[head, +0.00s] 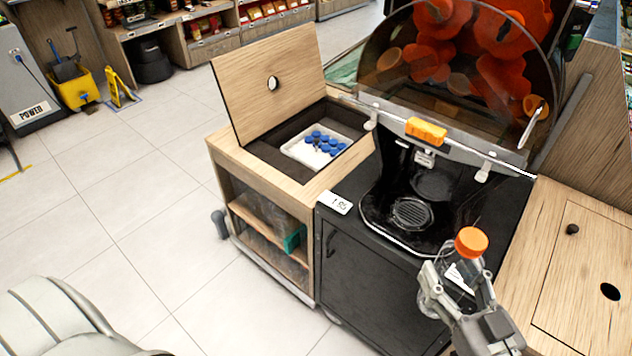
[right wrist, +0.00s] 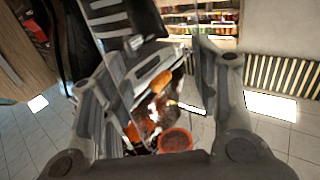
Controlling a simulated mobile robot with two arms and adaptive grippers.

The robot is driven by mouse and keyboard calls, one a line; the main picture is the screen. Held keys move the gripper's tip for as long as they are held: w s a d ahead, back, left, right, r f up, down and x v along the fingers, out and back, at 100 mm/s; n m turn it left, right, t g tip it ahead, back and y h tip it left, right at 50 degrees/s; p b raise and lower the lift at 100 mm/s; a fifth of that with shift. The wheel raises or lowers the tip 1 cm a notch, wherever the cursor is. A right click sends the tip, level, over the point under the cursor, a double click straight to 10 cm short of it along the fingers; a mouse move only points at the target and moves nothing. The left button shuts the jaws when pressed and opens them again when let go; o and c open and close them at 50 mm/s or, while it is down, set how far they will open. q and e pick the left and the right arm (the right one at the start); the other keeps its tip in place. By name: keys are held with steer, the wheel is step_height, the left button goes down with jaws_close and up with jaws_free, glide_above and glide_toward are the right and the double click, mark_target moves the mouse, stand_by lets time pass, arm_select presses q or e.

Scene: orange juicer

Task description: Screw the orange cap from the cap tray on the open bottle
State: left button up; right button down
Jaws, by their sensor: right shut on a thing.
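My right gripper (head: 456,289) is shut around a clear bottle (head: 462,268) with a white label, in front of the juicer. The bottle is roughly upright, slightly tilted. An orange cap (head: 471,242) sits at its top; I cannot tell how tightly. In the right wrist view the clear bottle wall (right wrist: 150,75) shows between the fingers (right wrist: 155,85), with an orange round shape (right wrist: 175,140) low in the picture. The white cap tray (head: 292,151) lies in a dark recess in the wooden counter and holds several blue caps (head: 324,142). My left gripper is not in view.
The juicer (head: 425,170) has a drip grid (head: 411,213) below its spout. An open wooden lid (head: 262,88) stands behind the tray recess. A wooden counter (head: 590,270) with a round hole is at right.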

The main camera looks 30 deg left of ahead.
steer(key=w+d+m+t+h, duration=0.2)
steer(key=d+h, duration=0.3)
steer(key=d, duration=0.7)
steer(key=w+d+m+t+h, duration=0.2)
steer(key=d+m+h, duration=0.3)
steer(key=d, duration=0.8)
steer(key=shift+w+d+r+b, duration=0.15)
steer(key=shift+w+r+b, duration=0.2)
steer(key=shift+w, duration=0.35)
steer(key=shift+f, duration=0.15)
steer(key=w+d+f+b, duration=0.1)
steer(key=w+d+f, duration=0.6)
steer(key=w+f, duration=0.2)
steer(key=shift+w, duration=1.25)
steer(key=shift+f, duration=0.2)
